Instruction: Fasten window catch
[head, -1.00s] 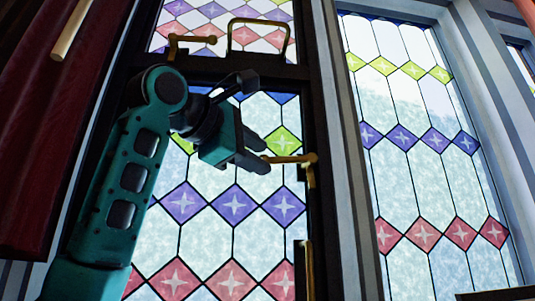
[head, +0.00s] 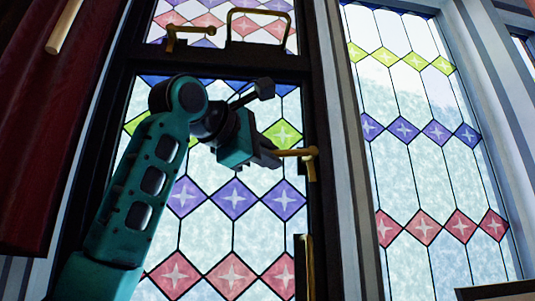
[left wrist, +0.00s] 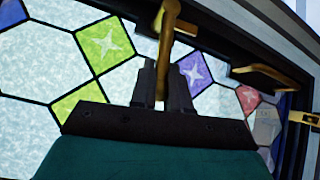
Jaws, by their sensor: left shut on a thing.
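The window catch (head: 299,153) is a brass lever on the right side of the dark window frame, with a short plate below its pivot. Its lever points left, roughly level, over the stained glass. My left gripper (head: 275,158) is shut on the lever's free end, which the fingers partly hide. In the left wrist view the brass lever (left wrist: 166,45) runs between the two dark fingers of the gripper (left wrist: 164,88). My right gripper is in neither view.
A second brass lever (head: 187,38) and a brass loop handle (head: 259,24) are on the upper window. A tall brass piece (head: 305,268) is on the frame below the catch. A dark red curtain (head: 40,130) hangs at the left.

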